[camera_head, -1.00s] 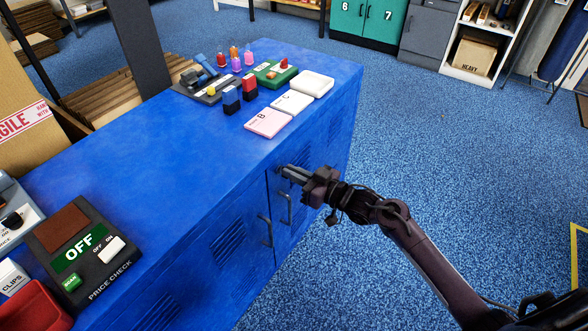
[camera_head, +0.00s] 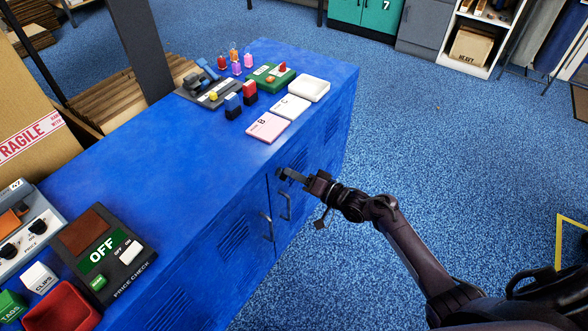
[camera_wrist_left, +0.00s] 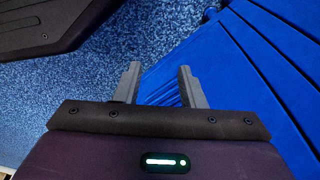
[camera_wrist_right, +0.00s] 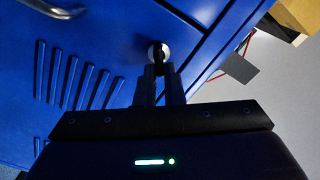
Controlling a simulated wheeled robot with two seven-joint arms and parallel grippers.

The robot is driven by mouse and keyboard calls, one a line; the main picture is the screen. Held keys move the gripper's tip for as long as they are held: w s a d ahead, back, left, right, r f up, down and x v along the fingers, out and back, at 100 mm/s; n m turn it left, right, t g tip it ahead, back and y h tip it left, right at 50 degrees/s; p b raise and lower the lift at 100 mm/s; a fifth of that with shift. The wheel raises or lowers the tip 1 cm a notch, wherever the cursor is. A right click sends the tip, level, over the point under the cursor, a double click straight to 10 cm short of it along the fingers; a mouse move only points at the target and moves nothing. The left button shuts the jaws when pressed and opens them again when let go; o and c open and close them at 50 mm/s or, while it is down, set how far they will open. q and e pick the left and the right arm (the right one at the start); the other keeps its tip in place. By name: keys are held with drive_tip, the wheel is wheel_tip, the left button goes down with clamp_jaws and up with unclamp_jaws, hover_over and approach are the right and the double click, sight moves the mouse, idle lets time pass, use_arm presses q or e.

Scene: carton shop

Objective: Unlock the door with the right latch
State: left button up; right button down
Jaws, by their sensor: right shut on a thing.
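The blue cabinet's right door (camera_head: 308,208) is closed, with an upright bar handle (camera_head: 287,207). Near the door's top edge, my right gripper (camera_head: 284,174) reaches the latch. In the right wrist view the latch shows as a dark knob on a round silver base (camera_wrist_right: 158,52), and the right gripper (camera_wrist_right: 160,72) is shut on it. The fingers partly hide the latch, so I cannot tell how far it is turned. My left gripper (camera_wrist_left: 160,82) is open and empty, beside the blue cabinet front (camera_wrist_left: 230,75); it is out of the head view.
The left door's handle (camera_head: 266,227) stands beside the right one. On the cabinet top are a price check box (camera_head: 104,255), a red bin (camera_head: 62,308), pink and white cards (camera_head: 268,127) and several small stamps.

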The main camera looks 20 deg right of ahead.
use_arm(q)
drive_tip(key=s+a+f+p, duration=0.1)
drive_tip(key=s+f+p, duration=0.1)
drive_tip(key=s, duration=0.3)
drive_tip(key=shift+s+f, duration=0.15)
drive_tip(key=shift+f, duration=0.15)
use_arm(e)
drive_tip(key=shift+w+d+f+m, duration=0.1)
drive_tip(key=shift+f+m, duration=0.05)
drive_tip(key=shift+m, duration=1.6)
drive_tip(key=shift+w+d+f+m, duration=0.1)
drive_tip(key=shift+f+m, duration=0.05)
drive_tip(key=shift+m, duration=1.6)
use_arm(q)
drive_tip(key=shift+s+a+f, duration=0.1)
drive_tip(key=shift+s, duration=0.05)
use_arm(e)
drive_tip(key=c, duration=1.5)
unclamp_jaws()
drive_tip(key=shift+c, duration=0.2)
drive_tip(key=shift+s, duration=0.1)
use_arm(q)
drive_tip(key=shift+p, duration=0.3)
